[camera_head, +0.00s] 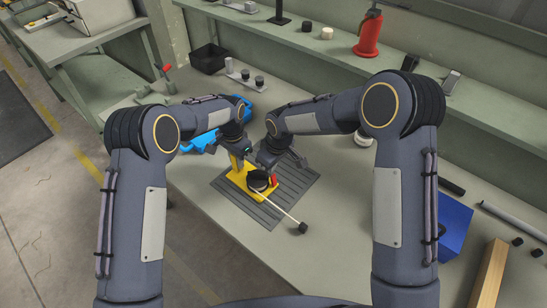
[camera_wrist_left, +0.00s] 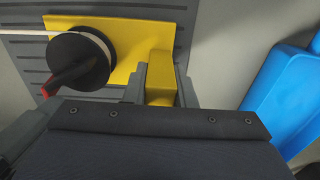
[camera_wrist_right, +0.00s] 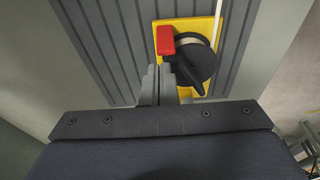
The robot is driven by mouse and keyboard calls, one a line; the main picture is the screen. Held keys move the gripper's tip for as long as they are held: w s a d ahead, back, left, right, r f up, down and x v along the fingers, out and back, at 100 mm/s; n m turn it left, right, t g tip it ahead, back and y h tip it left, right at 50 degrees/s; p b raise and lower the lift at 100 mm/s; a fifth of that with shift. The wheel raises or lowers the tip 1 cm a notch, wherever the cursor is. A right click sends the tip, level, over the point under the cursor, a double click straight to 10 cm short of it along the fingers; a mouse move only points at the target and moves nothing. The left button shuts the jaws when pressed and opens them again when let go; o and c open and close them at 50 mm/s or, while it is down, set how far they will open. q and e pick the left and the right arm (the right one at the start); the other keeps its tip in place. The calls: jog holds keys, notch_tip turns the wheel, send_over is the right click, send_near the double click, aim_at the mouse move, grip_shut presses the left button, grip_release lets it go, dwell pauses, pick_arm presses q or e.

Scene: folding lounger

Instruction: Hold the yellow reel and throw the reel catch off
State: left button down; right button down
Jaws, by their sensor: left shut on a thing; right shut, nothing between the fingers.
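The yellow reel frame (camera_head: 238,178) lies on a dark ribbed mat, with a black drum (camera_head: 258,180) wound with pale line. My left gripper (camera_wrist_left: 161,85) is shut on the yellow upright block (camera_wrist_left: 160,92) at the frame's edge. A red catch (camera_wrist_right: 165,40) sits beside the drum; its red part also shows in the head view (camera_head: 275,180). A black crank arm (camera_wrist_right: 187,75) reaches from the drum. My right gripper (camera_wrist_right: 158,72) is shut and empty, its tips close below the red catch; I cannot tell whether they touch.
The ribbed mat (camera_head: 290,190) lies on the bench. Pale line runs from the drum to a small black block (camera_head: 303,228). A blue tool (camera_head: 205,125) lies behind my left arm. A blue box (camera_head: 455,222) and a wooden beam (camera_head: 488,275) are at the right.

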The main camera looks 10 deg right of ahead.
pick_arm(q)
jog(key=shift+s+f, duration=0.2)
jog(key=shift+f, duration=0.15)
pick_arm(e)
jog(key=shift+f, duration=0.45)
jog(key=shift+s+d+r+t+y, duration=0.1)
jog(key=shift+s+d+t+y, duration=0.3)
jog(key=shift+t+y, duration=0.25)
jog(key=shift+s+d+t, duration=0.15)
jog(key=shift+s+t, duration=0.05)
jog(key=shift+t, duration=0.15)
jog(key=shift+s+d+y, duration=0.25)
jog(key=shift+s+d, duration=0.3)
jog(key=shift+s+d+r, duration=0.25)
jog(key=shift+s+d, duration=0.3)
jog(key=shift+s, duration=0.05)
